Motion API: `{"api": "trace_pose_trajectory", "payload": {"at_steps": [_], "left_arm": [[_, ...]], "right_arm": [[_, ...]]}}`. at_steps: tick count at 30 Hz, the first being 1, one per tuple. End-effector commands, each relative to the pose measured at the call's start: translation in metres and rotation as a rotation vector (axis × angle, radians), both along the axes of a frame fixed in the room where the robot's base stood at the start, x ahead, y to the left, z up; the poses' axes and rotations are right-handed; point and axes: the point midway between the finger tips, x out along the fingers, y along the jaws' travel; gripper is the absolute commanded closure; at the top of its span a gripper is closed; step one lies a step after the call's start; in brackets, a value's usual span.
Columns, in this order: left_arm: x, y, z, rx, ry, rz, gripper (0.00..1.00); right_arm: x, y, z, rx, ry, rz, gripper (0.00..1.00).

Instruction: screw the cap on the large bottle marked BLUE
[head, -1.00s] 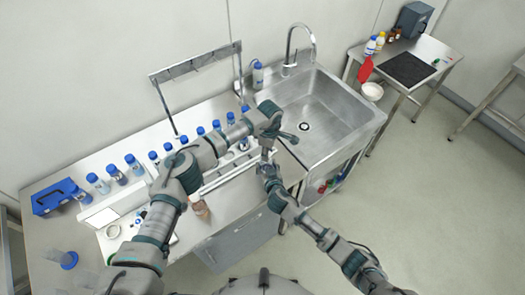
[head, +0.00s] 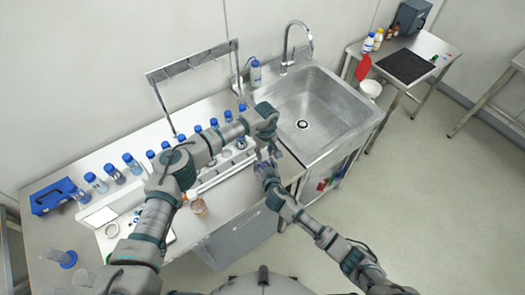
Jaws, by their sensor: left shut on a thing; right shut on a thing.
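Several blue-capped bottles (head: 133,163) stand in a row along the back of the steel bench. I cannot read any label, so I cannot tell which is marked BLUE. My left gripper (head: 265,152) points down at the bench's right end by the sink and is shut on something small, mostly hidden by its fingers. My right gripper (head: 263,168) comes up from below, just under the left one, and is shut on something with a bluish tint. The two grippers are very close together. I cannot tell whether the held things touch, nor make out cap and bottle clearly.
A steel sink (head: 318,110) lies right of the grippers. A white rack (head: 228,166) is behind the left arm. A side table (head: 430,50) stands at the right.

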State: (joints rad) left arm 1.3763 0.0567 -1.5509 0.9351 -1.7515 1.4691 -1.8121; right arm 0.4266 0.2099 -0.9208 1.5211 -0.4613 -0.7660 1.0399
Motion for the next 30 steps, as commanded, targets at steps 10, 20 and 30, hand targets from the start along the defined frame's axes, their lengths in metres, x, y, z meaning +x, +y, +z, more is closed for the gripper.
{"api": "trace_pose_trajectory", "payload": {"at_steps": [10, 20, 30], "left_arm": [[-0.002, 0.010, -0.001, -0.002, 0.014, -0.900, 0.84], [0.000, 0.011, -0.001, 0.003, 0.016, -1.172, 0.85], [0.001, 0.012, -0.001, 0.006, 0.015, -1.167, 0.40]], "right_arm": [[0.002, -0.002, -0.004, -0.013, 0.007, -0.014, 1.00], [0.003, -0.005, -0.004, -0.010, 0.007, -0.017, 1.00], [0.002, -0.005, -0.004, -0.011, 0.007, -0.015, 1.00]]}}
